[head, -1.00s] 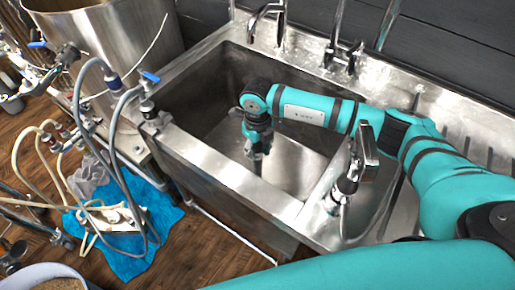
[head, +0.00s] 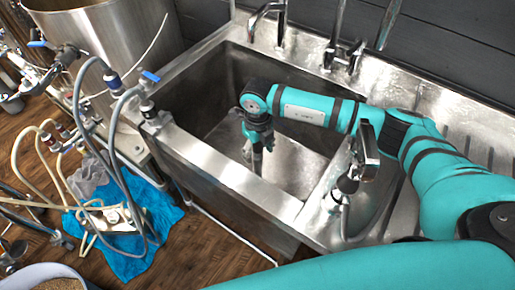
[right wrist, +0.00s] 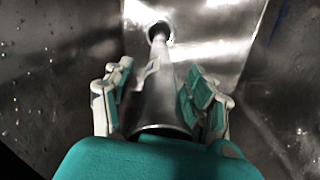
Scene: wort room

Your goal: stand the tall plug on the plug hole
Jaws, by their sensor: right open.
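The tall plug (right wrist: 159,95) is a grey metal tube that narrows toward its far end. In the right wrist view it stands between the fingers of my right gripper (right wrist: 158,76), which is open, with a finger on each side. Its far end meets the dark round plug hole (right wrist: 153,28) in the sink floor; I cannot tell how exactly it is seated. In the head view my right gripper (head: 257,142) points down into the sink, and the plug (head: 257,163) shows just below it. The hole is hidden there. My left gripper is not in view.
The steel sink's walls (head: 195,165) surround my right gripper. Taps (head: 340,55) stand along the back edge, and a spray tap (head: 348,185) stands at the front right. Hoses and valves (head: 115,95) crowd the left side. A blue cloth (head: 165,215) lies on the floor.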

